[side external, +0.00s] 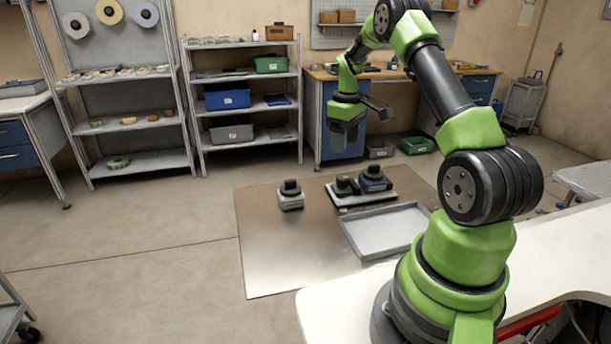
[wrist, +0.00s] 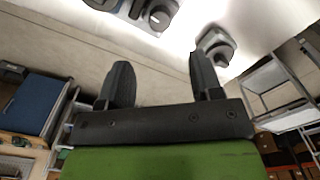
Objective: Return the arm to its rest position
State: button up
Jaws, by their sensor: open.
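My gripper (side external: 348,138) hangs from the raised green and black arm, well above and behind the metal sheet. It is open. In the wrist view my gripper (wrist: 158,72) shows two dark fingers spread apart, with nothing between them. A grey and black device (side external: 291,197) stands alone on the left of the sheet; it also shows in the wrist view (wrist: 216,46). Two more devices, one black (side external: 346,186) and one blue and black (side external: 374,182), stand together on a dark-edged base (side external: 360,201). My gripper touches none of them.
An empty grey tray (side external: 387,249) lies on the metal sheet (side external: 275,262). Shelves (side external: 130,165) with tape reels and a rack (side external: 247,147) with bins line the back wall. A workbench (side external: 340,76) is behind my gripper.

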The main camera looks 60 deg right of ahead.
jog(key=w+a+r+m+t, duration=0.1)
jog(key=a+r+t, duration=0.2)
jog(key=a+r, duration=1.3)
jog(key=s+a+r+m+t+y, duration=0.1)
jog(key=s+a+t, duration=0.3)
jog(key=s+a, duration=1)
jog(key=shift+a+r+m+y, duration=0.4)
jog(key=shift+a+m+y, duration=0.1)
jog(key=shift+a, duration=0.35)
